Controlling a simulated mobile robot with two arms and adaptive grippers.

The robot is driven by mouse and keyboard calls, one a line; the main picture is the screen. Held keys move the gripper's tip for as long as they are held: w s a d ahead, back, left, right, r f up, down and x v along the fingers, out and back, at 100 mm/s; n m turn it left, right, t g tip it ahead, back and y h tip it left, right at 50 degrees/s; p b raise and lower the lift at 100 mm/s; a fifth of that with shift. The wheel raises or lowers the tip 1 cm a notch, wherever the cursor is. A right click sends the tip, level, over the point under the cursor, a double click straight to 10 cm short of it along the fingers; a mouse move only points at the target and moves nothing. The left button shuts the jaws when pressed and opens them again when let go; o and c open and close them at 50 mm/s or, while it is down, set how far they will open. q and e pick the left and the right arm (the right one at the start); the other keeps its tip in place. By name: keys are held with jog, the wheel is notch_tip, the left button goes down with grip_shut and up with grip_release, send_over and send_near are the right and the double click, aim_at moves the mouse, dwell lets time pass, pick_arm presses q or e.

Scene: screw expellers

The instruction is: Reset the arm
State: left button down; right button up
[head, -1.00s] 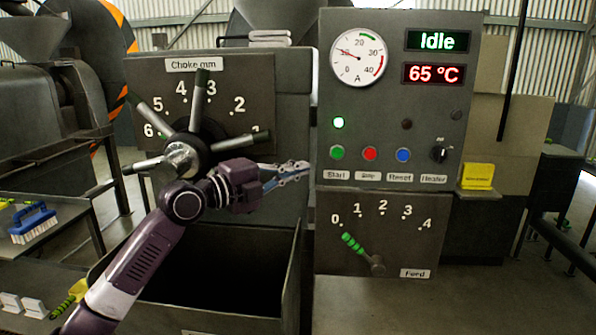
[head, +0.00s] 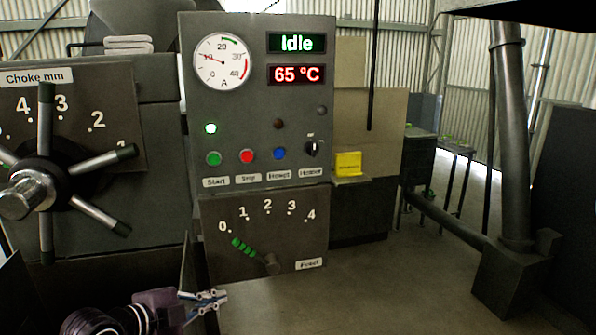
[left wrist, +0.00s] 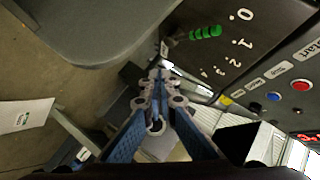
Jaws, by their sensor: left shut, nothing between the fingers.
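My left gripper (head: 212,298) is low in the head view, below and left of the feed panel. Its fingers are closed together with nothing between them. In the left wrist view the closed fingers (left wrist: 160,84) point up the picture. The control panel (head: 230,110) reads Idle and 65 °C, with one green lamp lit. The feed lever (head: 248,252) with its green grip points at 0. It also shows in the left wrist view (left wrist: 205,33). The choke handwheel (head: 45,180) is at the left. My right gripper is in neither view.
A yellow block (head: 348,163) rests on a small shelf right of the panel. A thick pipe (head: 510,140) stands on a dark base at the far right. The floor (head: 400,285) between the panel and the pipe is clear.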

pick_arm(q)
jog(key=s+d+f+n+g+y, duration=0.3)
jog(key=s+f+n, duration=0.5)
jog(key=s+f, duration=0.85)
jog(key=s+a+f+n+g+y, duration=0.1)
jog(key=s+a+f+n+g, duration=0.15)
jog(key=s, duration=0.35)
jog(key=s+a+f+n+g+y, duration=0.1)
jog(key=s+f+n, duration=0.15)
jog(key=s, duration=0.35)
jog(key=s+a+f+n+g+y, duration=0.1)
jog(key=s+n, duration=0.2)
jog(key=s, duration=0.3)
notch_tip(320, 180, down, 27)
jog(key=s+g, duration=0.2)
jog(key=s+a+f, duration=0.3)
jog(key=s+f, duration=1.2)
jog(key=s, duration=0.1)
jog(key=shift+s+a+f+g+y, duration=0.2)
jog(key=shift+s+f+g+y, duration=0.1)
jog(key=shift+s+g, duration=0.1)
